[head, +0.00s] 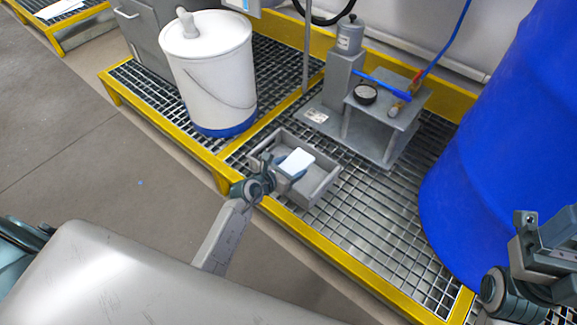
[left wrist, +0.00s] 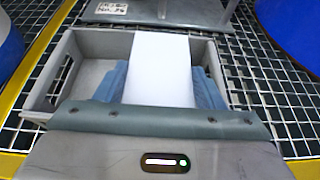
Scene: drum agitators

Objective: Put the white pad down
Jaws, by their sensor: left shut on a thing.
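The white pad (head: 297,161) is held in my left gripper (head: 284,168), over a grey open tray (head: 322,188) on the grating. In the left wrist view the pad (left wrist: 161,70) lies between the two blue fingers (left wrist: 160,88), and the tray (left wrist: 85,45) is beneath and around them. I cannot tell whether the pad touches the tray floor. The left part of the tray is bare; the gripper hides part of the rest. My right gripper (head: 531,225) is at the right edge of the head view, in front of the blue drum; its fingers do not show clearly.
A white bucket (head: 208,75) with a blue base stands behind the tray. A large blue drum (head: 500,150) stands at right. Yellow edging (head: 330,255) borders the grating, with free grating right of the tray.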

